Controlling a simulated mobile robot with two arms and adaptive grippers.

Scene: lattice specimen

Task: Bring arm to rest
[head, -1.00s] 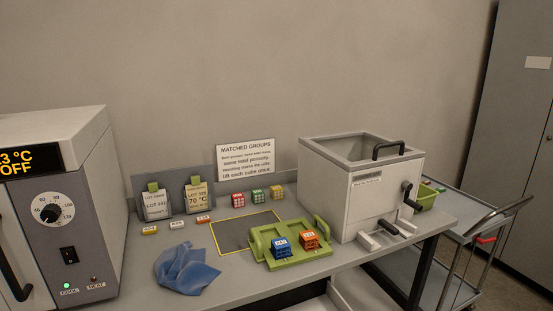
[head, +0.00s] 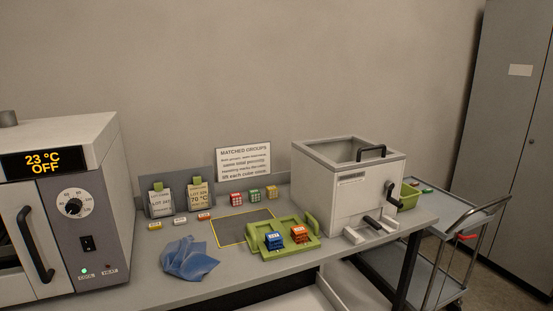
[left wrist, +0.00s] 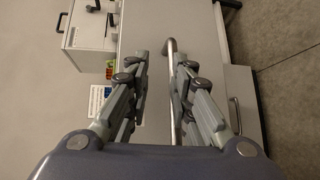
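No gripper shows in the head view. In the left wrist view my left gripper (left wrist: 162,62) has its two fingers apart with nothing between them; the cart's rail and grey surfaces lie beyond. My right gripper is in neither view. On the bench, a blue lattice cube (head: 273,240) and an orange lattice cube (head: 300,233) sit on a green tray (head: 283,248).
An oven (head: 65,210) reading 23 °C OFF stands at left. A blue cloth (head: 189,260) lies on the bench front. A white box (head: 345,190) with a black handle stands at right. A cart (head: 455,235) and a grey cabinet (head: 515,140) are beyond.

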